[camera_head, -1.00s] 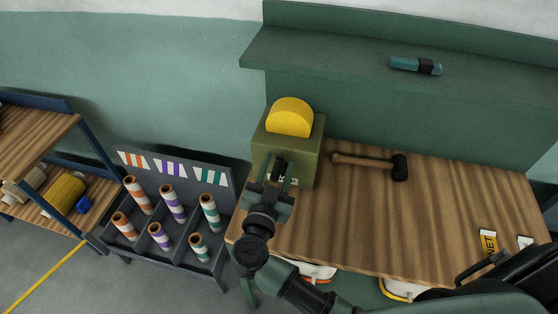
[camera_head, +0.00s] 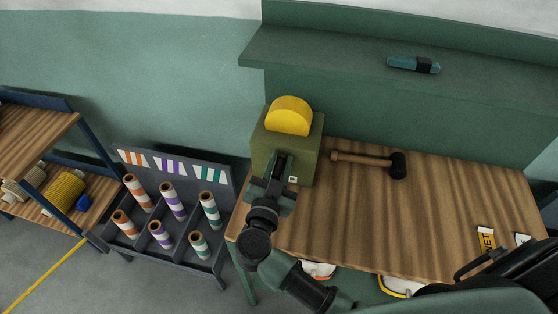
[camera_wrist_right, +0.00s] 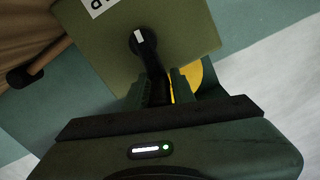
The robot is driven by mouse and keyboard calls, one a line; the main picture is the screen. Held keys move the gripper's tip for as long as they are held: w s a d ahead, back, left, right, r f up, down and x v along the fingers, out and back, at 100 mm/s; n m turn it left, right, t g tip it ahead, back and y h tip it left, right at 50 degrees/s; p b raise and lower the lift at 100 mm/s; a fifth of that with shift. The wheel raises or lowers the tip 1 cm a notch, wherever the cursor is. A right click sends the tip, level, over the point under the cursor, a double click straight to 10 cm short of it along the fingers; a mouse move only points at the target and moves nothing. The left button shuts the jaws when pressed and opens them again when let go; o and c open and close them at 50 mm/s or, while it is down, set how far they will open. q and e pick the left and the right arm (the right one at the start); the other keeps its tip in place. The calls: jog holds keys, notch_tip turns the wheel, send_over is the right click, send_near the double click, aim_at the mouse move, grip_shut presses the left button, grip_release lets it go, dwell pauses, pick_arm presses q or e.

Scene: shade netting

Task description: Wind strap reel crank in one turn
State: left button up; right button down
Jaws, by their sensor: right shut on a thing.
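The strap reel is an olive box (camera_head: 306,160) with a yellow rounded reel (camera_head: 290,116) on top, standing at the left end of the workbench. In the right wrist view the box face (camera_wrist_right: 180,35) shows a black crank (camera_wrist_right: 150,62) with a pale mark at its hub. My right gripper (camera_head: 283,166) is at the box's front and is shut on the crank. It also shows in the right wrist view (camera_wrist_right: 172,88), its fingers on either side of the crank's outer end, which they partly hide. My left gripper is not in view.
A mallet (camera_head: 368,160) lies on the workbench (camera_head: 400,220) right of the box. A teal cylinder (camera_head: 413,65) lies on the shelf above. A rack (camera_head: 176,254) of striped rolls stands to the left on the floor. The bench's middle is clear.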

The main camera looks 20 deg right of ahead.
jog(key=m, duration=0.1)
jog(key=d+m, duration=0.1)
jog(key=shift+s+f+m+p, duration=0.1)
jog(key=shift+s+m+p, duration=0.25)
jog(key=shift+m+p, duration=0.05)
jog(key=shift+s+d+f+m, duration=0.15)
jog(key=shift+d+m, duration=0.05)
jog(key=shift+m, duration=0.65)
jog(key=shift+s+d+f+m, duration=0.15)
jog(key=shift+d+m, duration=0.05)
jog(key=shift+m, duration=0.65)
jog(key=c, duration=1.3)
grip_release()
